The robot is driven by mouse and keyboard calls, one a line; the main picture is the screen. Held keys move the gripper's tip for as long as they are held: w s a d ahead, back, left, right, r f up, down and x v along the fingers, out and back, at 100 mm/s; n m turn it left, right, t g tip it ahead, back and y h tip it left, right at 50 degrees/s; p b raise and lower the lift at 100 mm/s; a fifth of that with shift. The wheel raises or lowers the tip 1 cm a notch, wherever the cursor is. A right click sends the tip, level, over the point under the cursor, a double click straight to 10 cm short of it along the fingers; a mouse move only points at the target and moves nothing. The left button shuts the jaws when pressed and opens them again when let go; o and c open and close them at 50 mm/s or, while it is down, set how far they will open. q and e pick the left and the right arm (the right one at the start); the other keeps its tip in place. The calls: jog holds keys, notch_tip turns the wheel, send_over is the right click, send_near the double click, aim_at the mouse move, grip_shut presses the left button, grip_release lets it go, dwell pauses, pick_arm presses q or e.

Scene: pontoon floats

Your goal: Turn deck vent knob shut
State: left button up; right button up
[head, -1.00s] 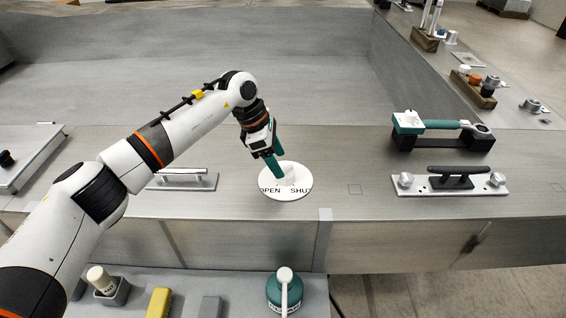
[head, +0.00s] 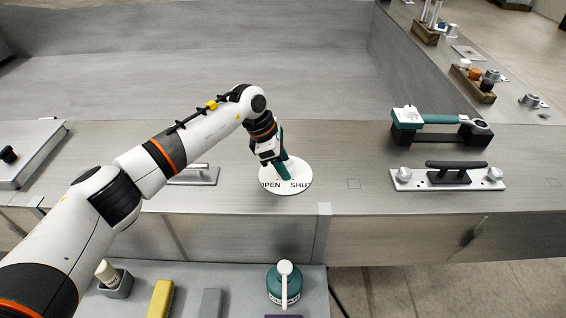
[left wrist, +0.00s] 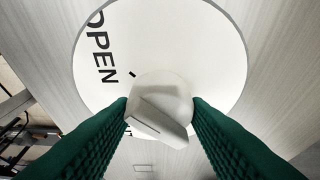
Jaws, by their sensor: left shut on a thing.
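The deck vent is a round white plate (head: 302,188) set on the grey deck, marked OPEN on its left and SHUT on its right in the head view. The white knob (left wrist: 160,108) stands at its middle, with a raised ridge and a thin dark line on top. My left gripper (head: 284,176) reaches down to the plate from above. In the left wrist view its green fingers (left wrist: 160,112) close on both sides of the knob. They hide most of the knob in the head view and part of the SHUT lettering in the wrist view. My right gripper is not in view.
A cleat on a plate (head: 449,178) and a green-handled tool on a black rack (head: 441,138) are at the right. A teal pump bottle (head: 284,288) stands on the lower shelf.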

pick_arm(q)
jog(key=n+t+b, duration=0.1)
jog(key=n+b, duration=0.2)
jog(key=shift+f, duration=0.15)
jog(key=n+t+y+b, duration=0.1)
jog(key=n+b, duration=0.3)
jog(key=n+t+y+b, duration=0.1)
jog(key=n+b, duration=0.3)
jog(key=b, duration=0.1)
jog(key=n+t+y+b, duration=0.1)
jog(key=n+b, duration=0.3)
jog(key=b, duration=0.1)
jog(key=shift+s+d, duration=0.25)
jog(key=shift+r+n+t+y+b, duration=0.15)
jog(key=shift+n+y+b, duration=0.2)
jog(key=shift+n+b, duration=0.4)
jog(key=shift+r+n+t+y+b, duration=0.15)
jog(key=shift+n+y+b, duration=0.2)
jog(key=shift+n+b, duration=0.35)
jog(key=o, duration=1)
jog(key=shift+f, duration=0.1)
jog(key=shift+c, duration=0.2)
jog(key=b+v, duration=0.1)
jog(key=v, duration=1.1)
